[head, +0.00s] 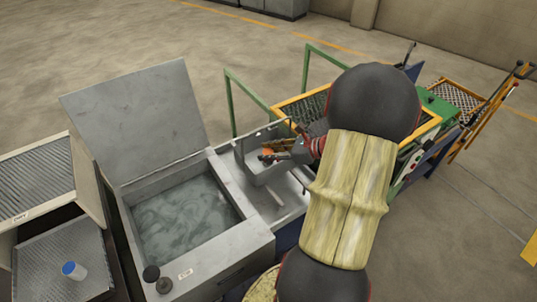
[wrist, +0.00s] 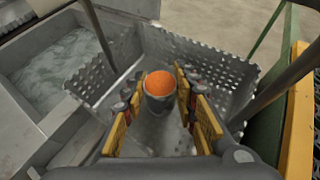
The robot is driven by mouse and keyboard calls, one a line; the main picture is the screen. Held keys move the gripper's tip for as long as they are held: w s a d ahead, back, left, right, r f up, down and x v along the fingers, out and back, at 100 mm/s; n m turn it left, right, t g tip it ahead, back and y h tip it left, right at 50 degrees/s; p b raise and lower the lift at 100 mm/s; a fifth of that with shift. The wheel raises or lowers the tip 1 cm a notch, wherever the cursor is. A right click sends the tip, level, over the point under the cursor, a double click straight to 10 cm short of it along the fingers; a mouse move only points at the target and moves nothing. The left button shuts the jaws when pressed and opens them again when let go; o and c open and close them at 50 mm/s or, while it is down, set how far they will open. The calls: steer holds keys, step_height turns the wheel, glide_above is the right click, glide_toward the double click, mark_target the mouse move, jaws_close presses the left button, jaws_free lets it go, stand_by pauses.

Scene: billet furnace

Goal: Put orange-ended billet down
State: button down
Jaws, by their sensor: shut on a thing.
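The orange-ended billet (wrist: 160,92) is a grey cylinder with a bright orange end face. In the wrist view it stands between the two yellow-padded fingers of my gripper (wrist: 163,110), which is shut on it. The billet is over or inside a perforated metal basket (wrist: 212,66); whether it touches the basket floor I cannot tell. In the head view the orange end (head: 267,151) shows small inside the basket (head: 247,149), beside my gripper (head: 272,156). My arm hides part of the area to the right.
A tank of greyish liquid (head: 183,220) with its lid (head: 137,118) raised stands left of the basket. A blue-topped white cylinder (head: 74,271) stands on a tray at the far left. Green rails (head: 248,93) and an orange-framed mesh (head: 302,104) are behind the basket.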

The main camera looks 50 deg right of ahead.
steer(key=c, duration=1.4)
jaws_free()
steer(key=shift+r, duration=0.2)
steer(key=p+v, duration=0.4)
steer(key=v, duration=0.8)
